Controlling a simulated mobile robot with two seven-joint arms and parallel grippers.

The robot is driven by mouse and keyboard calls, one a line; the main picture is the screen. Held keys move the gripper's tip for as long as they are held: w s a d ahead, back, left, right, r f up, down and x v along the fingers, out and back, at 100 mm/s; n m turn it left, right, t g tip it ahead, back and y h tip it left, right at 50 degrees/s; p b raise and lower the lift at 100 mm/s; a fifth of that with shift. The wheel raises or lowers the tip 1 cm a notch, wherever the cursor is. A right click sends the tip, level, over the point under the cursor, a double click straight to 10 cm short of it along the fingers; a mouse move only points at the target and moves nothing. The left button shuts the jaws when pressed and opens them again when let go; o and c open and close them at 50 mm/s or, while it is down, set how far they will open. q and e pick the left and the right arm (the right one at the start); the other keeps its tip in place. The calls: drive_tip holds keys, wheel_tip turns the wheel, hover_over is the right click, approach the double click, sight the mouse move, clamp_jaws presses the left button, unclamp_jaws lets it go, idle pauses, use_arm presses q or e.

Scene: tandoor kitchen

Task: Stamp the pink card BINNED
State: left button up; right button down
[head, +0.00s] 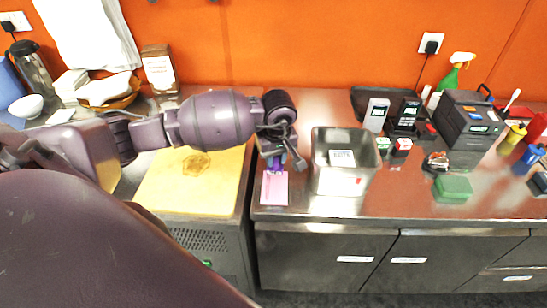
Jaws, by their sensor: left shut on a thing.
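The pink card (274,190) lies flat on the steel counter near its left end, close to the front edge. My left gripper (277,158) points down over the card's far end. It is shut on a small purple stamp (275,168), mostly hidden by the fingers. The stamp is at the card's far edge; I cannot tell whether it touches the card. No mark is readable on the card. My right gripper is not in view.
A steel bin (322,178) with a white label stands just right of the card. Small green and red stamps (402,144) sit beyond it, near a label printer (470,125) and a green pad (453,187). A yellow board (165,195) is at left.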

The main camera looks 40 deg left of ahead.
sight(275, 172)
use_arm(q)
wheel_tip(275, 172, down, 2)
drive_tip(key=shift+w+a+b, duration=0.1)
drive_tip(key=shift+w+b, duration=0.05)
drive_tip(key=shift+b, duration=0.25)
drive_tip(key=shift+f+b, duration=0.75)
drive_tip(key=shift+f, duration=1.3)
drive_tip(key=shift+f, duration=0.15)
drive_tip(key=shift+b, duration=0.3)
